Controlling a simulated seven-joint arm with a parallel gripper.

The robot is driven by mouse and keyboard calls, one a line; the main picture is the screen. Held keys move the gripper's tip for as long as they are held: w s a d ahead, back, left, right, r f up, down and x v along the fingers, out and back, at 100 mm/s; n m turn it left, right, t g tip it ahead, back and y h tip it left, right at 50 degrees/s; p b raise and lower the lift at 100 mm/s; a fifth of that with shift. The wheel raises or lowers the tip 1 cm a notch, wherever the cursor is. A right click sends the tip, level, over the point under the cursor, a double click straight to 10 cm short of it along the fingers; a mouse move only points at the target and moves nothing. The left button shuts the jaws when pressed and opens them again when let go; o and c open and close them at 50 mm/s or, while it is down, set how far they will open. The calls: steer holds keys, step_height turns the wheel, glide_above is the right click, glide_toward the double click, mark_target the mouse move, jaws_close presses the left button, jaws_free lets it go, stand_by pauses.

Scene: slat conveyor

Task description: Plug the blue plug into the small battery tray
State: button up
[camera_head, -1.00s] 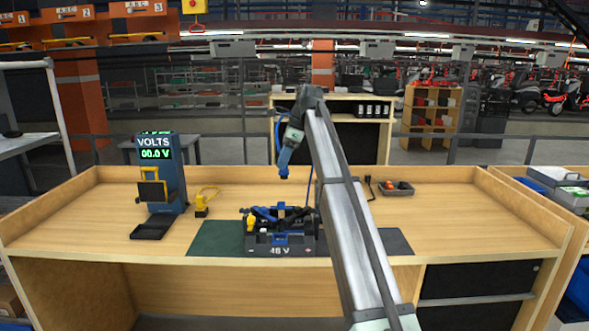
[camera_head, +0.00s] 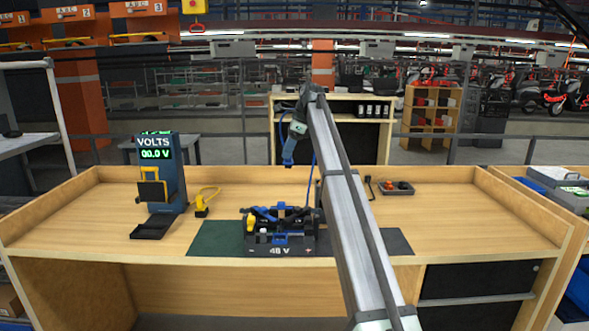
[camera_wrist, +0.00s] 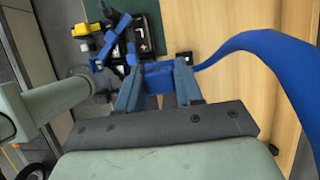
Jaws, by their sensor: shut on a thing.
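My gripper (camera_head: 288,160) is raised above the bench, over the back of the small battery tray. In the wrist view my gripper (camera_wrist: 160,88) is shut on the blue plug (camera_wrist: 158,76), with its blue cable (camera_wrist: 270,45) curving off to the right. The small battery tray (camera_head: 265,250), dark and marked 48 V, sits on the mat near the bench's front edge. A yellow connector and blue and black parts lie on the tray. In the wrist view the tray (camera_wrist: 104,50) is at the upper left, apart from the plug. The tray's socket is not clear.
A volts meter (camera_head: 160,170) stands at the left, with a yellow plug (camera_head: 201,211) beside it. A small bin (camera_head: 398,188) with loose parts is at the back right. The green mat (camera_head: 214,240) is clear left of the tray.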

steer(key=w, duration=0.5)
steer(key=shift+w+d, duration=0.2)
steer(key=shift+d, duration=0.1)
steer(key=shift+f, duration=0.1)
stand_by(0.4)
steer(key=shift+f, duration=8.95)
steer(key=shift+f, duration=1.1)
steer(key=o, duration=1.1)
steer(key=v, duration=1.3)
steer(key=shift+d+r, duration=0.25)
steer(key=shift+r, duration=0.05)
